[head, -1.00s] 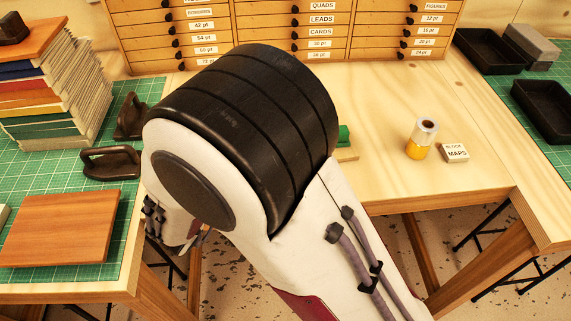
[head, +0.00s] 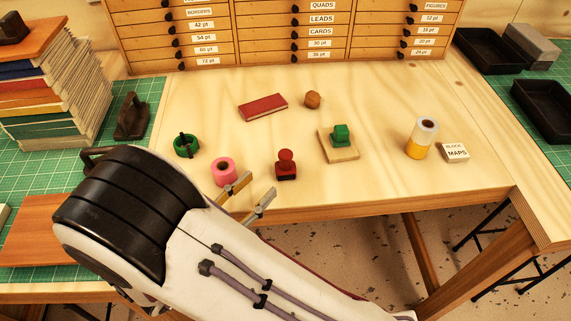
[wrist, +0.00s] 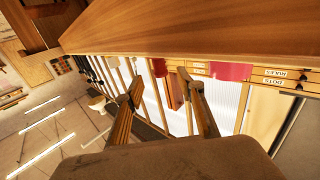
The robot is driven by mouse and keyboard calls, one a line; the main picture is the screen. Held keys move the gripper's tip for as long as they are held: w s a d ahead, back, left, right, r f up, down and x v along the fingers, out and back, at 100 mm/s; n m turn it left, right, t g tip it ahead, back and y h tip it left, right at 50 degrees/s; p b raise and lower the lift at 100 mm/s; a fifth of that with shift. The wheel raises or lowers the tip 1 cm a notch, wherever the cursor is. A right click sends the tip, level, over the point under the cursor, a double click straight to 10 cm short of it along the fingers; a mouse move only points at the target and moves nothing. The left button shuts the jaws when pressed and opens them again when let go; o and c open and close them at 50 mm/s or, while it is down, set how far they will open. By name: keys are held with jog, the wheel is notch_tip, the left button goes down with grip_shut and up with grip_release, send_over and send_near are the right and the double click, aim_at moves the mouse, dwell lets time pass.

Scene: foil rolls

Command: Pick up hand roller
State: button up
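I cannot tell for certain which object is the hand roller. One candidate is a green ring-like piece with a black bar (head: 187,145) at the table's left. Another is a dark handled tool (head: 131,116) standing on the left green mat; a second dark handled tool (head: 92,160) is partly hidden by my arm. My gripper (head: 258,187) is at the table's front edge, just right of and in front of a pink roll (head: 223,171). Its fingers are apart with nothing between them, as the wrist view (wrist: 167,90) also shows.
A red stamp (head: 286,165) stands close beyond my fingertips. A green stamp on a wooden block (head: 340,140), a yellow-white roll (head: 422,138), a MAPS box (head: 455,152), a red book (head: 263,107) and a brown piece (head: 313,100) are spread behind. Labelled drawers (head: 295,30) close off the back.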

aim_at(282, 166)
jog(key=shift+x, duration=1.35)
jog(key=shift+x, duration=2.6)
jog(key=shift+s+f, duration=0.1)
jog(key=shift+c, duration=0.4)
grip_shut()
